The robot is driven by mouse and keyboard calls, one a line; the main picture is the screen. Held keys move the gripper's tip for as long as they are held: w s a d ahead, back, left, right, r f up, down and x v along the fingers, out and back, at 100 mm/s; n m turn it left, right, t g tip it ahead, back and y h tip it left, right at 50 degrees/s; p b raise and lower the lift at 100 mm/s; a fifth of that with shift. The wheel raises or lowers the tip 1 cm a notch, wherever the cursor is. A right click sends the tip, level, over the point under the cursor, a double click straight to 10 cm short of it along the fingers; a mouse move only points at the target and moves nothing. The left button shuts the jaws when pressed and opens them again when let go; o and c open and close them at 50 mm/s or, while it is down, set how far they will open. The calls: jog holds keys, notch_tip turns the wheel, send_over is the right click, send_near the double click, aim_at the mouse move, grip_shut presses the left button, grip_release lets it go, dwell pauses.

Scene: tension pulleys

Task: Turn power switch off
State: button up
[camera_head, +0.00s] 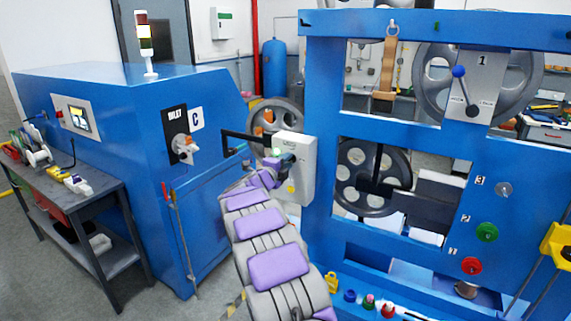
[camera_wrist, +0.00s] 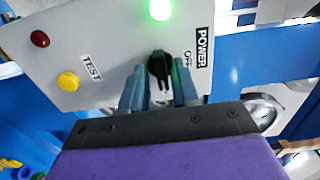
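The grey control box (camera_head: 303,165) is mounted beside the blue frame in the head view. In the wrist view its panel (camera_wrist: 110,28) shows tilted. The black power switch knob (camera_wrist: 160,66) sits by the words POWER and OFF. A green lamp (camera_wrist: 160,9) above it is lit. My gripper (camera_wrist: 160,80) is at the knob, with one finger on each side. The fingers are apart, and a gap shows beside the knob's handle, though contact on either side is hard to tell. In the head view my gripper (camera_head: 284,160) is small and partly hidden against the box.
The panel also has a yellow button (camera_wrist: 68,81) marked TEST and a red one (camera_wrist: 40,39). A blue cabinet (camera_head: 125,130) stands left of my arm, and the blue pulley frame (camera_head: 320,110) stands right. A dark cart (camera_head: 75,190) is at far left.

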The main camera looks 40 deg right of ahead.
jog(key=shift+f, duration=0.1)
grip_shut()
jog(key=shift+n+p, duration=0.4)
jog(key=shift+p, duration=0.25)
jog(key=n+p, duration=0.8)
jog(key=p, duration=0.3)
jog(key=n+p, duration=0.9)
jog(key=p, duration=0.3)
jog(key=shift+s+f, duration=0.15)
jog(key=shift+n, duration=0.3)
